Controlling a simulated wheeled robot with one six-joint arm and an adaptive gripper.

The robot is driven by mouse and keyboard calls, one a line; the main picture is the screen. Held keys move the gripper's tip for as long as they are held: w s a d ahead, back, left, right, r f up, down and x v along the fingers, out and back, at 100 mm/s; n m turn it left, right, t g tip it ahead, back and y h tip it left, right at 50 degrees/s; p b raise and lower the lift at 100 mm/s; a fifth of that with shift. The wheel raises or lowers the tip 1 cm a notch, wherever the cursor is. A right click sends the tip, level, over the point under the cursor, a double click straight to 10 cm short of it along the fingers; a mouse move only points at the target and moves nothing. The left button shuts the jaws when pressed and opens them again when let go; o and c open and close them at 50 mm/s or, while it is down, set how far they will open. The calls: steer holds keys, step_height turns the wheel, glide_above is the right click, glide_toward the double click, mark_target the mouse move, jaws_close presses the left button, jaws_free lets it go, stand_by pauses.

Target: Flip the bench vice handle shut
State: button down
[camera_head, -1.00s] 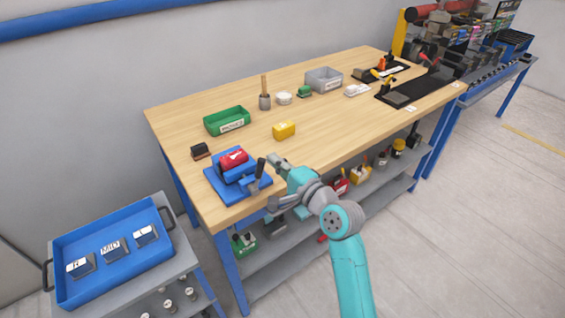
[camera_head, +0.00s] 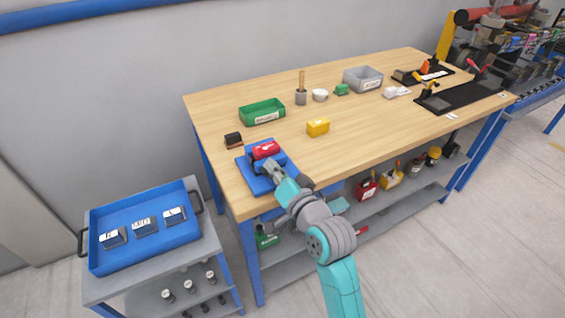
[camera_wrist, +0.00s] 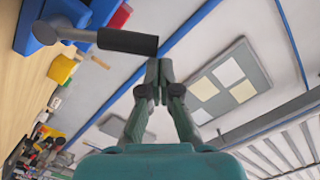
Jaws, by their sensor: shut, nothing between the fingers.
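The blue bench vice (camera_head: 254,182) stands at the near left corner of the wooden workbench, with a red part (camera_head: 266,150) in it. My gripper (camera_head: 270,166) is at the front of the vice in the head view and hides its handle there. In the wrist view, the dark handle grip (camera_wrist: 128,41) sticks out sideways from the blue vice body (camera_wrist: 60,16). My gripper (camera_wrist: 158,68) is shut and empty, its fingertips close to the free end of the grip. I cannot tell whether they touch it.
A dark brown block (camera_head: 233,140), a green bin (camera_head: 262,112) and a yellow block (camera_head: 318,127) stand near the vice. A trolley with a blue tray (camera_head: 145,255) is at left, below bench height. The bench front is clear right of the vice.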

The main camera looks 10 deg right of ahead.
steer(key=shift+s+a+f+n, duration=0.25)
steer(key=shift+a+f+n, duration=0.15)
steer(key=shift+a+n, duration=0.35)
steer(key=shift+f, duration=0.15)
steer(key=s+d+r, duration=0.4)
steer(key=s+d, duration=0.2)
steer(key=s, duration=0.3)
steer(key=shift+s, duration=0.2)
stand_by(0.3)
steer(key=shift+d, duration=0.1)
